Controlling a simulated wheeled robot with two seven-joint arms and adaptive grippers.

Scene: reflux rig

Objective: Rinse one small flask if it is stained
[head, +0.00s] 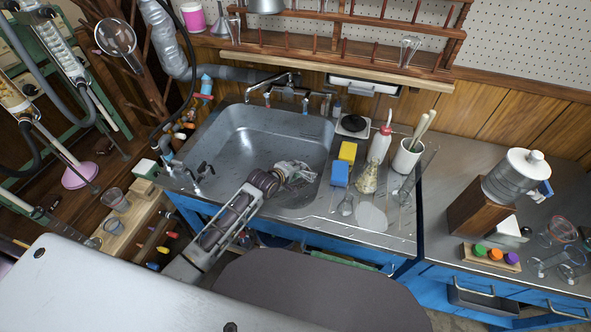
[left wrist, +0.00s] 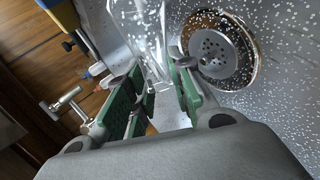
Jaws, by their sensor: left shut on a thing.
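My left gripper (head: 298,172) reaches down into the steel sink (head: 245,130). In the left wrist view, its green-padded fingers (left wrist: 158,88) are shut on a clear glass flask (left wrist: 151,40), which extends past the fingertips. The flask looks transparent; I cannot tell whether it is stained. It is beside the round drain (left wrist: 222,50). White specks like water drops show around it. The faucet (head: 285,88) is at the sink's back edge. My right gripper is not in view.
Right of the sink are yellow (head: 348,151) and blue (head: 340,173) sponges, a wash bottle (head: 379,146) and a white pot (head: 407,157) with wooden handles. A tap fitting (head: 203,172) stands at the sink's left rim. Glassware crowds the far right counter.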

